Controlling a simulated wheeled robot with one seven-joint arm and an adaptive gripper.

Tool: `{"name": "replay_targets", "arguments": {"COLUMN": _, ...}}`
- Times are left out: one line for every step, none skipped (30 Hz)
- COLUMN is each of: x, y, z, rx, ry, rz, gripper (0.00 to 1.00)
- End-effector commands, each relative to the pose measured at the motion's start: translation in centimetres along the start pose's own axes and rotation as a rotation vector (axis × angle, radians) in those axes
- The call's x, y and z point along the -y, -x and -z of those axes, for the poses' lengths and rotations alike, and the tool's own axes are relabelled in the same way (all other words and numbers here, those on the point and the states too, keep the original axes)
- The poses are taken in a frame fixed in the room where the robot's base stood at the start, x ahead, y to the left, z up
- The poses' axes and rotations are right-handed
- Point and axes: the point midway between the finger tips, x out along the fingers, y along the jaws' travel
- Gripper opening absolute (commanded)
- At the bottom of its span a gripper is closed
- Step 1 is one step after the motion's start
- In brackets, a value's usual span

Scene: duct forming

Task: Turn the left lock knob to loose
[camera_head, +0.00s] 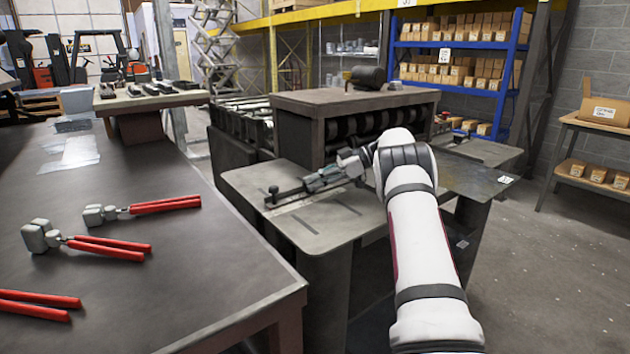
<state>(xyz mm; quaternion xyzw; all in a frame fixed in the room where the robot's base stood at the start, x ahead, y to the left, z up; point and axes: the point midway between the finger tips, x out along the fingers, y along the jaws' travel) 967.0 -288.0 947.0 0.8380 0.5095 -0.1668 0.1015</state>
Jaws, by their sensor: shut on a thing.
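A dark metal bar assembly (312,183) lies across the grey machine table (325,217). A small dark upright knob (273,191) stands at its left end, with nothing touching it. My white arm reaches in from the lower right, and my gripper (346,163) is low over the right part of the bar. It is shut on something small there. The gripper and wrist hide what is held, so I cannot tell which part it is or which way any knob is turned.
A dark workbench (150,275) at the left holds several red-handled hand tools (105,248). A machine with a row of rollers (345,103) stands behind the bar. A blue rack (458,70) of boxes is at the back. The floor (560,270) at the right is clear.

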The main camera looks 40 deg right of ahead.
Motion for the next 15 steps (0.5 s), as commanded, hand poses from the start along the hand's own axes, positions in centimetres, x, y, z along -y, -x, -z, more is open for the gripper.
{"name": "replay_targets", "arguments": {"x": -0.03, "y": -0.45, "z": -0.40, "rx": 0.002, "ry": -0.005, "rz": 0.003, "gripper": 0.17}}
{"name": "replay_targets", "arguments": {"x": -0.04, "y": -0.45, "z": -0.40, "rx": 0.002, "ry": -0.005, "rz": 0.003, "gripper": 0.24}}
{"name": "replay_targets", "arguments": {"x": -0.04, "y": -0.44, "z": -0.40, "rx": 0.002, "ry": -0.005, "rz": 0.003, "gripper": 0.29}}
{"name": "replay_targets", "arguments": {"x": -0.04, "y": -0.42, "z": -0.39, "rx": 0.002, "ry": -0.005, "rz": 0.002, "gripper": 0.29}}
{"name": "replay_targets", "arguments": {"x": -0.04, "y": -0.39, "z": -0.37, "rx": 0.002, "ry": -0.004, "rz": 0.002, "gripper": 0.29}}
{"name": "replay_targets", "arguments": {"x": -0.04, "y": -0.36, "z": -0.35, "rx": 0.002, "ry": -0.004, "rz": 0.002, "gripper": 0.29}}
{"name": "replay_targets", "arguments": {"x": -0.04, "y": -0.33, "z": -0.33, "rx": 0.002, "ry": -0.004, "rz": 0.001, "gripper": 0.29}}
{"name": "replay_targets", "arguments": {"x": -0.04, "y": -0.31, "z": -0.32, "rx": 0.002, "ry": -0.004, "rz": 0.001, "gripper": 0.29}}
{"name": "replay_targets", "arguments": {"x": -0.04, "y": -0.27, "z": -0.29, "rx": 0.002, "ry": -0.004, "rz": 0.001, "gripper": 0.29}}
{"name": "replay_targets", "arguments": {"x": -0.04, "y": -0.25, "z": -0.27, "rx": 0.001, "ry": -0.003, "rz": 0.001, "gripper": 0.29}}
{"name": "replay_targets", "arguments": {"x": -0.04, "y": -0.23, "z": -0.24, "rx": 0.001, "ry": -0.003, "rz": 0.001, "gripper": 0.29}}
{"name": "replay_targets", "arguments": {"x": -0.04, "y": -0.20, "z": -0.21, "rx": 0.001, "ry": -0.003, "rz": 0.000, "gripper": 0.29}}
{"name": "replay_targets", "arguments": {"x": -0.04, "y": -0.19, "z": -0.19, "rx": 0.001, "ry": -0.002, "rz": 0.000, "gripper": 0.29}}
{"name": "replay_targets", "arguments": {"x": -0.04, "y": -0.17, "z": -0.15, "rx": 0.001, "ry": -0.002, "rz": 0.000, "gripper": 0.29}}
{"name": "replay_targets", "arguments": {"x": -0.04, "y": -0.13, "z": -0.06, "rx": 0.001, "ry": -0.001, "rz": 0.000, "gripper": 0.29}}
